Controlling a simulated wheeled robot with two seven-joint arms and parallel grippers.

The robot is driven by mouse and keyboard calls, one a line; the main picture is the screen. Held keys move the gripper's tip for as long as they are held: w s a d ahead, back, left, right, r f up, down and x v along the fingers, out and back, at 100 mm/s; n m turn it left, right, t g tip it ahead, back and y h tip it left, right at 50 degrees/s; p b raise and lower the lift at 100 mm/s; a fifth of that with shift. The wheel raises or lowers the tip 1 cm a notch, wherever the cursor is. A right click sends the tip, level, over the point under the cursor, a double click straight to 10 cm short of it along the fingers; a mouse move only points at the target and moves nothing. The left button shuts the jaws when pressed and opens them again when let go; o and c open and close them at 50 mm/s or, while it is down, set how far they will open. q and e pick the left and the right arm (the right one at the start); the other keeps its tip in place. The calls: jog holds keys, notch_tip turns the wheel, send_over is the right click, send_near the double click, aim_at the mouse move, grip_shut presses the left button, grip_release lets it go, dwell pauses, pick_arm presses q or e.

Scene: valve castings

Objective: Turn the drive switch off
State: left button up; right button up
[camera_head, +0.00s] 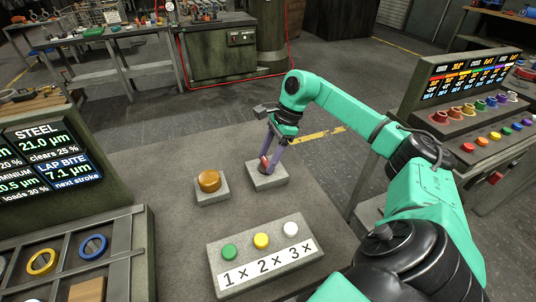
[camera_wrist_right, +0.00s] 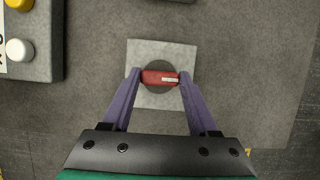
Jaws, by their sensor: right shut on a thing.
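The drive switch is a red handle (camera_wrist_right: 160,78) on a dark round disc, set on a pale square block (camera_wrist_right: 138,55). In the right wrist view the handle lies crosswise, with a small pale label on its right part. My right gripper (camera_wrist_right: 160,80) is shut on the handle, one purple finger at each end. In the head view the right gripper (camera_head: 269,161) reaches down to the pale block (camera_head: 268,181), and its fingers partly hide the red handle (camera_head: 264,163). My left gripper is not in either view.
A bronze-coloured round button (camera_head: 209,181) on a block stands left of the switch. A panel (camera_head: 225,281) marked 1×, 2×, 3× with green, yellow and white buttons lies nearer. A rack with coloured rings (camera_head: 40,262) and a display (camera_head: 48,155) stand left. Bare grey tabletop lies between.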

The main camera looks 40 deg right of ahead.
jog(key=o, duration=1.4)
jog(key=shift+r, duration=0.1)
jog(key=shift+d+r, duration=0.2)
jog(key=shift+r, duration=0.15)
jog(key=p+v, duration=0.2)
jog(key=v, duration=1.1)
jog(key=shift+s+d+r, duration=0.15)
jog(key=shift+r, duration=0.15)
